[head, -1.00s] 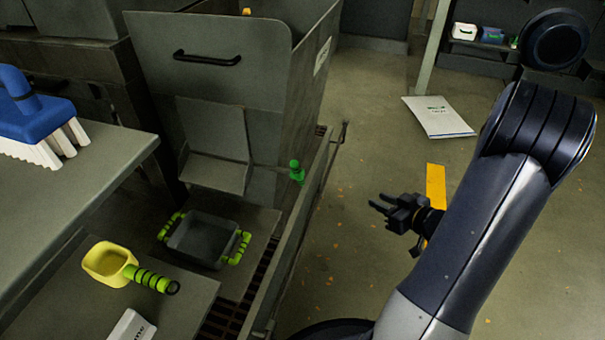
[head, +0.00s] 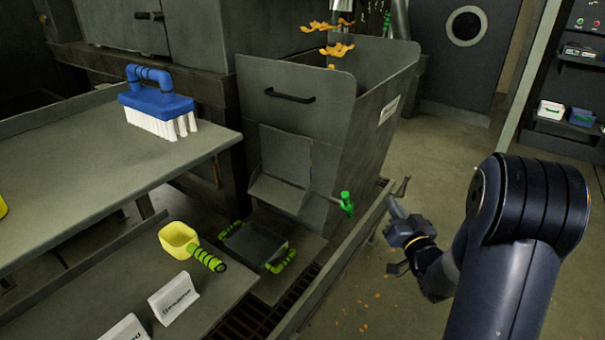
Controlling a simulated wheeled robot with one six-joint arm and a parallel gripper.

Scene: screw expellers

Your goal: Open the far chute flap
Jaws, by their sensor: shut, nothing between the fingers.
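A grey metal bin (head: 365,118) stands right of centre, with a black bar handle (head: 290,96) on its front. Below that handle, a flat grey plate (head: 286,155), which looks like the chute flap, sits above a sloped grey lip (head: 278,192). A green-handled lever (head: 347,203) sticks out at the lip's right. My gripper (head: 392,206) is right of the green handle, apart from it, across the metal rail. Its fingers point up and are shut with nothing between them. I cannot tell how far the flap stands open.
A grey tray with lime-green grips (head: 279,262) sits below the chute. A yellow scoop (head: 178,240) and white signs lie left. A blue brush (head: 158,103) stands on the bench. Floor at right is open.

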